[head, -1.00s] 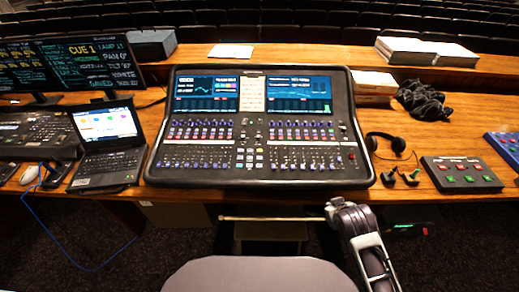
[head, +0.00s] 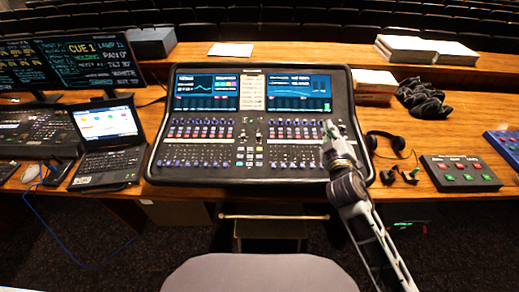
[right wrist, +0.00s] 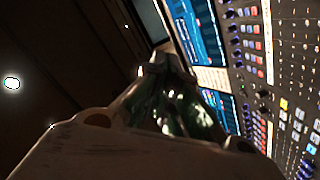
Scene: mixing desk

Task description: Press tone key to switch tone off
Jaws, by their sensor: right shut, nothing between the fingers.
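The mixing desk (head: 205,158) sits in the middle of the wooden desk, with two lit screens, rows of knobs and faders, and small coloured keys. I cannot tell which key is the tone key. The left screen (head: 208,94) shows a green wavy trace. My right gripper (head: 327,128) is shut and empty, over the right part of the mixing desk; I cannot tell if it touches. In the right wrist view the shut fingers (right wrist: 165,66) are in front of the tilted mixing desk (right wrist: 292,60). My left gripper is not in view.
A laptop (head: 105,135) stands to the left, below dark monitors (head: 85,62). A headset (head: 385,143) and a grey button box (head: 460,172) lie to the right. Books (head: 425,48) and a black cloth bundle (head: 424,98) are behind. A chair back (head: 260,274) stands in front.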

